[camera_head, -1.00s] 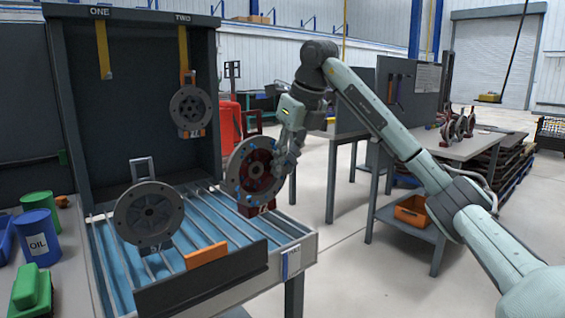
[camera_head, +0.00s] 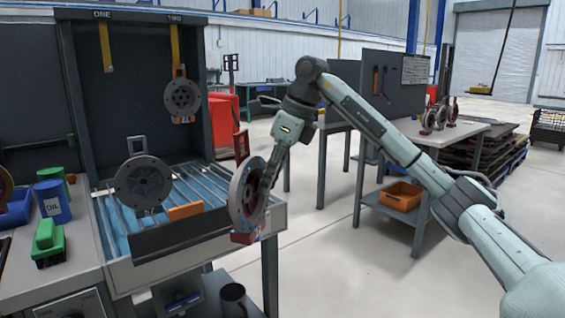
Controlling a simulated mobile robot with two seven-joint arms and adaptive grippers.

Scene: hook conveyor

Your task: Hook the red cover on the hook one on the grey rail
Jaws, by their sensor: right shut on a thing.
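The red cover (camera_head: 247,195) is a round grey disc with a red hub and a red tag at its lower edge. My right gripper (camera_head: 268,184) is shut on it at its right side. It hangs upright in front of the right end of the blue conveyor, seen at a slant. The gripper's fingers are partly hidden by the disc. Hook one (camera_head: 106,47) is a yellow strap under the label ONE on the grey rail (camera_head: 138,14), and it hangs empty. My left gripper is not in view.
Hook two (camera_head: 176,48) bears a grey cover (camera_head: 182,97) with an orange tag. Another grey cover (camera_head: 143,183) stands on the conveyor (camera_head: 200,185), below hook one. A dark front panel (camera_head: 180,232) edges the conveyor. A blue oil can (camera_head: 52,202) stands at left.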

